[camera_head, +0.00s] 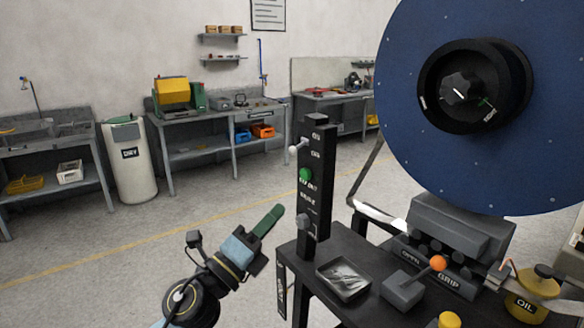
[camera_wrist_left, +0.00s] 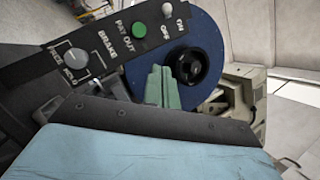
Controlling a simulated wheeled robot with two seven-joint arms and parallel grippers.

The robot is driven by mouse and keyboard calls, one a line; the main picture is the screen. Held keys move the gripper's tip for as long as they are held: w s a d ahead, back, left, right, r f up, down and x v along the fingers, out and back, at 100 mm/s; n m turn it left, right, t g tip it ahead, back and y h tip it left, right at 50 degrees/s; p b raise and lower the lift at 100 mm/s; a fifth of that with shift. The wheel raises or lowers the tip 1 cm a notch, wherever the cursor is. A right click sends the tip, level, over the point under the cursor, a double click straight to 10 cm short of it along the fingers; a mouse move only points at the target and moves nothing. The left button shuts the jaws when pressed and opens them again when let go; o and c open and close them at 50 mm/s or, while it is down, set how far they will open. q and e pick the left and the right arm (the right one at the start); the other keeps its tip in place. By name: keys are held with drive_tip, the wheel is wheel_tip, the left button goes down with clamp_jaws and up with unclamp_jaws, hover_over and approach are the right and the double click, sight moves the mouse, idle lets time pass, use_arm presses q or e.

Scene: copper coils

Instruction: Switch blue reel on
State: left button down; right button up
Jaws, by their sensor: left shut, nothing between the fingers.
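The blue reel (camera_head: 535,160) is a large upright disc with a black hub at the right; it also shows in the left wrist view (camera_wrist_left: 212,50). A black control post (camera_head: 318,185) stands at the table's left corner. It carries a white-tipped toggle switch (camera_head: 294,149) beside ON and OFF labels, a green button (camera_head: 305,175) and a grey brake knob (camera_head: 303,221). The toggle also shows in the left wrist view (camera_wrist_left: 168,10); its setting I cannot tell. My left gripper (camera_head: 275,213) is shut and empty, left of the post and apart from it. Its green fingers (camera_wrist_left: 160,85) point toward the panel.
The black table (camera_head: 340,245) holds a metal tray (camera_head: 343,280), an orange-knobbed lever (camera_head: 438,263) and a yellow oil can (camera_head: 530,295). Workbenches and a white drum (camera_head: 130,165) stand against the back wall. The floor left of the post is clear.

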sight(300, 147)
use_arm(q)
drive_tip(key=x, duration=0.9)
drive_tip(key=shift+w+d+r+p, duration=0.2)
drive_tip(key=shift+w+p, duration=0.1)
drive_tip(key=shift+w+a+r+p, duration=0.35)
drive_tip(key=shift+w+a+r, duration=0.7)
drive_tip(key=shift+w+a, duration=0.2)
